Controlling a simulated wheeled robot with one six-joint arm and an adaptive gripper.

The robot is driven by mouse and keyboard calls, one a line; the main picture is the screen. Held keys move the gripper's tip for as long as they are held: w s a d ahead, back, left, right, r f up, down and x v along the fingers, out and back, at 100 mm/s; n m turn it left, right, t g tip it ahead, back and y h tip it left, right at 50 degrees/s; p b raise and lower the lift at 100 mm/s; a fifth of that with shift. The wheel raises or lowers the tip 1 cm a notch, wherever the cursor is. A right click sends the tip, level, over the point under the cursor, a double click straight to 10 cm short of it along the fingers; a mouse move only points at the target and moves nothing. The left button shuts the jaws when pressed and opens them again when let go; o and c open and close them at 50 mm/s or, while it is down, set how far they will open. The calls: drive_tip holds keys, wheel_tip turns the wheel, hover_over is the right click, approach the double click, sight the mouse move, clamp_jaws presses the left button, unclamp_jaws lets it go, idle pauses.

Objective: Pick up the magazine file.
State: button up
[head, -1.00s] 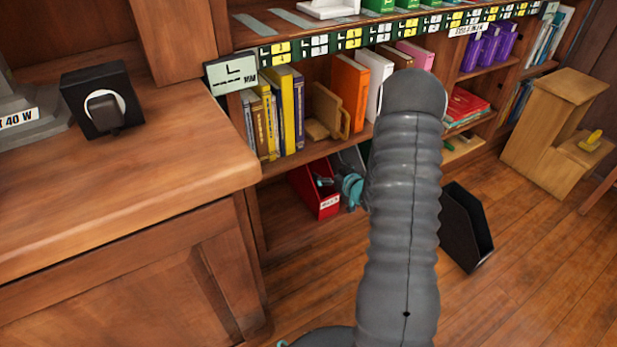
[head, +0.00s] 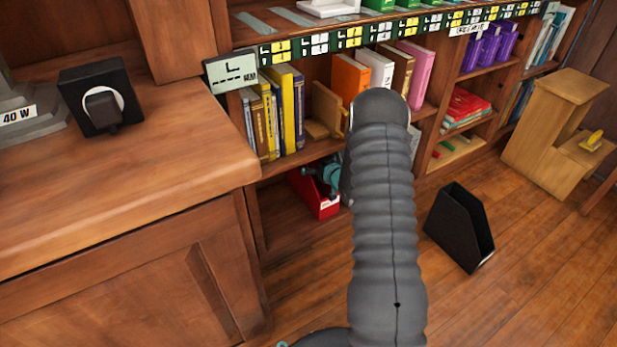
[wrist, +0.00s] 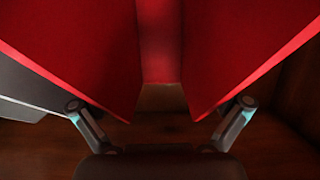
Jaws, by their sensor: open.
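A red magazine file (head: 322,207) with a white label stands on the bottom shelf of the bookcase. In the wrist view the red file (wrist: 75,50) fills most of the picture, with two walls and a narrow back between them. My gripper (head: 328,178) is at the file's upper part, close to it. In the wrist view my open gripper (wrist: 161,108) has its fingers spread left and right near the file's lower edges. The fingertips are hidden, so contact cannot be told. A black magazine file (head: 460,228) stands on the floor to the right.
A wooden counter (head: 130,170) stands at the left. Books (head: 278,110) fill the shelf above the red file. A grey surface (wrist: 25,85) lies left of the file. A wooden step stool (head: 550,130) stands at the right. The floor (head: 500,300) in front is clear.

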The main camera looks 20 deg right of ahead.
drive_tip(key=c, duration=1.6)
drive_tip(key=shift+r, duration=0.1)
